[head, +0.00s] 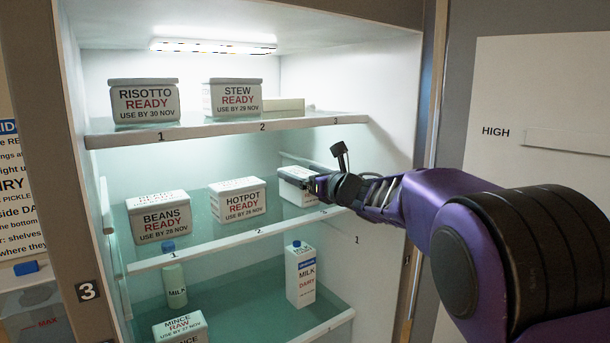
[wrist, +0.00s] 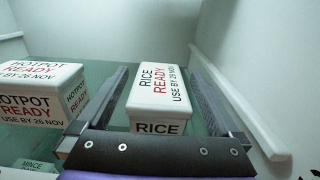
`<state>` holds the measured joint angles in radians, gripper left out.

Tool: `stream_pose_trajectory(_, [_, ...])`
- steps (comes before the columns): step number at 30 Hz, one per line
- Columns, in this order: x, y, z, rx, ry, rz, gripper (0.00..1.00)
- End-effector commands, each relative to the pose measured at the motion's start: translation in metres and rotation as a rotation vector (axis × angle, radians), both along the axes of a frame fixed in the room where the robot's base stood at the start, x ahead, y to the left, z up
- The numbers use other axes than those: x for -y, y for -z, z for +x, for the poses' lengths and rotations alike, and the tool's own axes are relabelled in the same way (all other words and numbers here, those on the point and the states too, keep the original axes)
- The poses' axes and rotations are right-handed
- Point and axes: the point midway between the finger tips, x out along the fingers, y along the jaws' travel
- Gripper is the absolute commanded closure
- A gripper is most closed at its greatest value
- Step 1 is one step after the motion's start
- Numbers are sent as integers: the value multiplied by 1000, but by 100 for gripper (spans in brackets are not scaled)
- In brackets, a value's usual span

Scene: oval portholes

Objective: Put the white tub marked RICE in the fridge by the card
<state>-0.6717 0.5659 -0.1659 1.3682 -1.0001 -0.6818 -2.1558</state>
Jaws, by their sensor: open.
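The white tub marked RICE READY, use by 26 NOV (wrist: 158,88), stands on the middle shelf (head: 160,262) at the right end, by mark 3. In the head view the tub (head: 297,190) is partly hidden by my gripper (head: 318,186). In the wrist view my gripper (wrist: 160,78) is open, with one finger on each side of the tub.
Milk (head: 300,274) and MINCE (head: 180,328) are below.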

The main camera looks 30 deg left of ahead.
Motion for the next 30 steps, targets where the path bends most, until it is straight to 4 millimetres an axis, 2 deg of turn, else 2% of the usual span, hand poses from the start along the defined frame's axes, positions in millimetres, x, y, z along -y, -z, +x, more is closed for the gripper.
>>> stream_pose_trajectory(5, [9,-1,-4,1,1,2,0])
stream_pose_trajectory(15, [70,-1,-35,1,3,2,0])
stream_pose_trajectory(21, [97,-1,-49,1,2,2,0])
stream_pose_trajectory(30, [107,-1,-56,0,0,0,0])
